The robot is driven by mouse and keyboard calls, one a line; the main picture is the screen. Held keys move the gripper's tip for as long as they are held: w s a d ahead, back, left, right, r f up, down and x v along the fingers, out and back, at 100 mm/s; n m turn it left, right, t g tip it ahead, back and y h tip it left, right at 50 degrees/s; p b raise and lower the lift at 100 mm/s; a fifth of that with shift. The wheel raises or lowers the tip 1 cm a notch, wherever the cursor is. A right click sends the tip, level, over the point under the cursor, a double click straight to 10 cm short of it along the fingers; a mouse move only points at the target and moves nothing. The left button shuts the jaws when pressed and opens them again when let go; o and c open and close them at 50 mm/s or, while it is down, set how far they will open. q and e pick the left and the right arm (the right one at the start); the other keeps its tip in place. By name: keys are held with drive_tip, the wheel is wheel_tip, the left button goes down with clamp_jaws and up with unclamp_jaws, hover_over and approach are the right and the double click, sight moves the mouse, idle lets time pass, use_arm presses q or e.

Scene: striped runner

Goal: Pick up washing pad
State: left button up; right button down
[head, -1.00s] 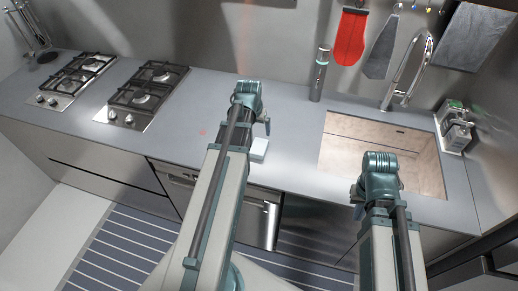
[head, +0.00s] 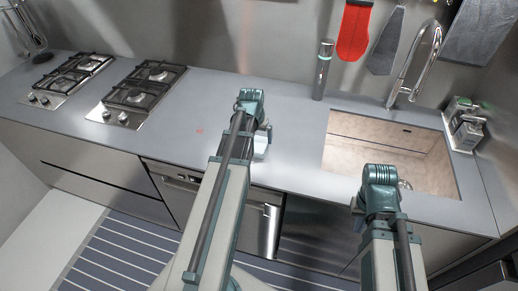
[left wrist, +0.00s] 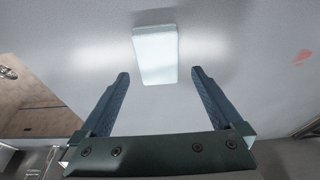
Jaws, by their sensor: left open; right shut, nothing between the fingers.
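The washing pad is a pale white rectangular block (head: 260,152) lying on the grey counter, left of the sink. In the head view my left arm and gripper partly cover it. In the left wrist view the whole pad (left wrist: 155,48) shows just beyond the fingertips, roughly centred between them. My left gripper (left wrist: 159,74) is open and empty, and its fingers point toward the pad. In the head view my left gripper (head: 266,130) is close to the pad. My right gripper (head: 356,215) is shut and empty in front of the sink's near edge; its fingers are barely visible.
The sink (head: 350,150) with a tall faucet (head: 417,65) is on the right. A dark cylinder (head: 322,70) stands behind the pad. Two gas hobs, the nearer one (head: 140,93), sit on the left. The counter between hobs and pad is clear.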

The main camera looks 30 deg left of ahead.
sight(259, 144)
use_arm(q)
drive_tip(key=b+x, duration=0.2)
drive_tip(key=s+b+x, duration=0.1)
drive_tip(key=b+x, duration=0.1)
drive_tip(key=shift+w+d+f, duration=0.1)
drive_tip(key=shift+d+f, duration=0.15)
drive_tip(key=shift+w+f+b, duration=0.15)
drive_tip(key=shift+f+b, duration=0.15)
drive_tip(key=shift+f, duration=0.1)
drive_tip(key=shift+r, duration=0.1)
drive_tip(key=c, duration=1.4)
drive_tip(key=shift+r+p, duration=0.25)
drive_tip(key=shift+p, duration=0.05)
